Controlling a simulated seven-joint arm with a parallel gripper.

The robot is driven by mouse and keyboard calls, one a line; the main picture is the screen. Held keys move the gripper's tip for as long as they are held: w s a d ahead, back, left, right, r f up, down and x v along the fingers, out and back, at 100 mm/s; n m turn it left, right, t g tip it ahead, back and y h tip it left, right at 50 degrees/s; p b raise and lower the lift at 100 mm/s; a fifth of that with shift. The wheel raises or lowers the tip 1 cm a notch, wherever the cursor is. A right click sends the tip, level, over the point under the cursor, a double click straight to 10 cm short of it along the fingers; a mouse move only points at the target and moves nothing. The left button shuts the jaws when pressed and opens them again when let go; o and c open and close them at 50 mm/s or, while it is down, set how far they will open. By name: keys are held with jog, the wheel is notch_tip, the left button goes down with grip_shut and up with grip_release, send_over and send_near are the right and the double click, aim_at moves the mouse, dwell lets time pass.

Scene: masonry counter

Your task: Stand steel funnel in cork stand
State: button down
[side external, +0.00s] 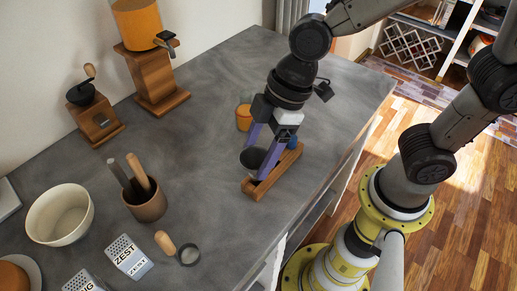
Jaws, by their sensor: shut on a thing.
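My gripper (259,160) has purple fingers and points down over the counter. It is shut on a dark grey round piece, which I take to be the steel funnel (251,158); its wide mouth shows between and left of the fingers. A long brown block, which I take to be the cork stand (258,188), lies under and beside the fingers. The funnel is at the block's near half. The fingers hide its lower part, so I cannot tell whether it is in the stand or above it. Something small and blue (292,143) shows at the block's far end.
An orange cup (243,118) stands just behind my gripper. A utensil crock (146,203), a cream bowl (60,214), a zest packet (128,256) and a small strainer (188,255) are to the left. A grinder (95,120) stands by the wall. Counter left of the block is clear.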

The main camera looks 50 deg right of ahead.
jog(key=shift+f, duration=1.35)
grip_release()
jog(key=shift+r, duration=0.1)
jog(key=v, duration=1.3)
jog(key=shift+d+r, duration=0.15)
jog(key=shift+r, duration=0.2)
jog(key=shift+s, duration=0.1)
jog(key=s+d+f+m+t+h, duration=0.1)
jog(key=s+d+m, duration=0.2)
jog(key=d+m, duration=0.3)
jog(key=s+d+f+m+t+h, duration=0.2)
jog(key=d+m, duration=0.4)
jog(key=d, duration=0.3)
jog(key=shift+s+d+f+t, duration=0.25)
jog(key=shift+s+d+t, duration=0.05)
jog(key=shift+s, duration=0.15)
